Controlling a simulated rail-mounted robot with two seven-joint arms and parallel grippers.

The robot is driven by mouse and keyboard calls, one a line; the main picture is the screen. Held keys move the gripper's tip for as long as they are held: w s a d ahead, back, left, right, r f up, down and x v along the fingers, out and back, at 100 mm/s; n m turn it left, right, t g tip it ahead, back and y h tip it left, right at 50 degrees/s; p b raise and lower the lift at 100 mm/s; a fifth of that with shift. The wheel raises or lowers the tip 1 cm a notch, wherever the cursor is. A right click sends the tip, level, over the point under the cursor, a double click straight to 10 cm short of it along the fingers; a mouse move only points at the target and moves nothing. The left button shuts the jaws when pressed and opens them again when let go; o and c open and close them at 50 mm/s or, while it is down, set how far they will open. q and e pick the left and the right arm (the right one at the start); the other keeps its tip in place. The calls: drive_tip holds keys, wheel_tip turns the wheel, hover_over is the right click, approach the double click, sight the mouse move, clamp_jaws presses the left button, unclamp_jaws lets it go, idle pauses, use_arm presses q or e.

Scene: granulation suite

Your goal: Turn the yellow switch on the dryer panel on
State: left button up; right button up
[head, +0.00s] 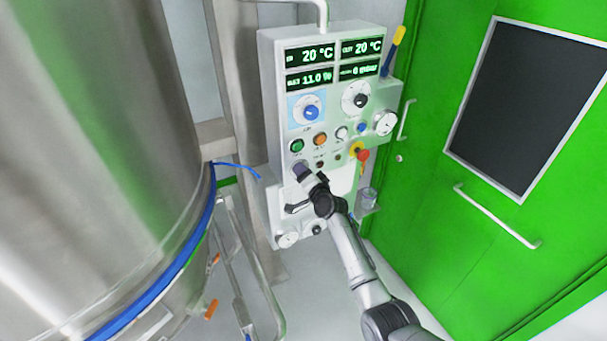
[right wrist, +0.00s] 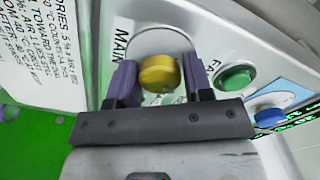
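The yellow switch (right wrist: 160,73) is a round yellow knob beside the word MAIN on the dryer panel, seen in the right wrist view. My right gripper (right wrist: 160,80) has one purple finger on each side of the knob. The fingers look parted around it, with little room; I cannot tell whether they touch it. In the head view my right gripper (head: 300,170) is at the lower left of the dryer panel (head: 270,75), just below the green button (head: 297,145), and it hides the yellow switch. My left gripper is not in view.
A blue knob (head: 311,112), an orange button (head: 320,139) and a red-and-yellow knob (head: 362,154) are also on the panel. A large steel vessel (head: 90,130) stands left. A green door (head: 430,150) is on the right. Bare floor shows below the panel.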

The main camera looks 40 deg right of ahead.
drive_tip(key=shift+o, duration=1.6)
drive_tip(key=s+a+p, duration=0.2)
drive_tip(key=s, duration=1.1)
drive_tip(key=shift+s+a, duration=0.15)
drive_tip(key=shift+s, duration=0.15)
